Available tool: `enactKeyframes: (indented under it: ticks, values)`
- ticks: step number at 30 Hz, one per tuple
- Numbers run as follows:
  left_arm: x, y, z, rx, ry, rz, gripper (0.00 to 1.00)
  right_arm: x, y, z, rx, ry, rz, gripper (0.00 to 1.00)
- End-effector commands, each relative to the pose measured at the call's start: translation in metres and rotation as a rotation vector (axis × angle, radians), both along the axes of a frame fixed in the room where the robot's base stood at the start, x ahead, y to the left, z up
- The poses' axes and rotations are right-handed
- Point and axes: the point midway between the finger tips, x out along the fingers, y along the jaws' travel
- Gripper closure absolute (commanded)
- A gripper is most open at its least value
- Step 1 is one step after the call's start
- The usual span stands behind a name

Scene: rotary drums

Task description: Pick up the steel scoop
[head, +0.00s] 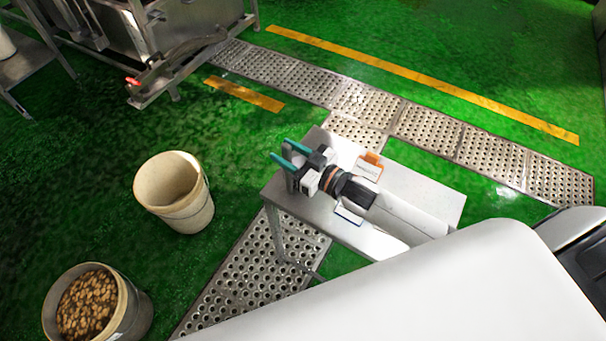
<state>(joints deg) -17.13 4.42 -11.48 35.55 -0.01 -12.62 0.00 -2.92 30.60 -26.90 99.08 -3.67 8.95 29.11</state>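My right gripper (286,153) is over the left end of a small steel table (420,190). Its two teal-tipped fingers point to the upper left and stand apart, with nothing seen between them. I cannot make out a steel scoop in the head view. My gripper and arm hide part of the tabletop. My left gripper is not in view.
On the table lie a white item with an orange part (372,158) and a blue-edged white item (349,212). An empty-looking bucket (205,208) and a bucket of brown pieces (130,300) stand left. Steel equipment (115,30) is upper left. Green floor lies between.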

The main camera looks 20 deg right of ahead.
Motion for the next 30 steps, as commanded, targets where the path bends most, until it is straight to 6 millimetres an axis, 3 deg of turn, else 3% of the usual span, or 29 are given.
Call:
enactKeyframes:
  ticks: [4,12,20,30]
  values:
    - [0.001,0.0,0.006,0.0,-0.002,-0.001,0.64,0.015,0.01,0.002,0.001,0.0,0.0,0.6]
    - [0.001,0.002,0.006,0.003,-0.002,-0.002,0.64,0.017,0.011,0.0,0.0,0.0,0.0,0.6]
    - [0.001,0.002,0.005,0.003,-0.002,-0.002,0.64,0.017,0.011,0.0,0.0,0.0,0.0,1.0]
    - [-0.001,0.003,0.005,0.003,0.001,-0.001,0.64,0.017,0.011,0.001,0.0,-0.001,0.0,1.0]
